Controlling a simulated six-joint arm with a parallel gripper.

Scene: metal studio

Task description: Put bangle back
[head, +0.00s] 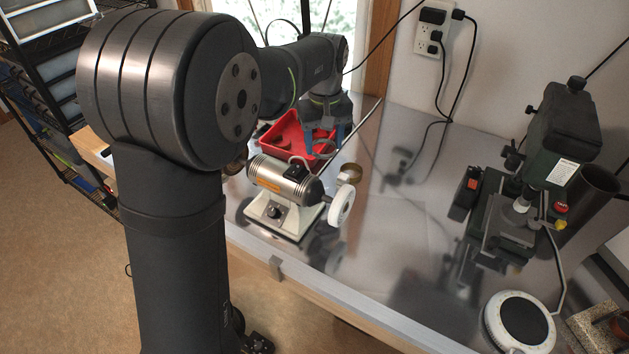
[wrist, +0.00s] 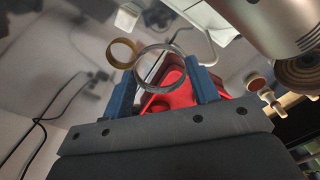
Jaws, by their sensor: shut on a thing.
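My gripper (head: 325,143) points down over the back of the bench, beside the red tray. In the wrist view its two blue fingers (wrist: 163,88) are shut on a silver bangle (wrist: 139,62), held across its width between the fingertips. The bangle shows small and partly hidden in the head view (head: 325,156). The red tray (head: 265,128) lies behind the grinder, partly covered by my arm; it also shows beyond the fingers in the wrist view (wrist: 172,100). A brass-coloured ring (head: 350,168) is right of the bangle in the head view; its support is unclear.
A bench grinder (head: 283,180) with a white wheel (head: 341,208) stands just in front of the gripper. A drill press (head: 560,135) and a round dark-topped device (head: 520,320) stand at the right. The metal bench between is mostly clear. Cables hang on the back wall.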

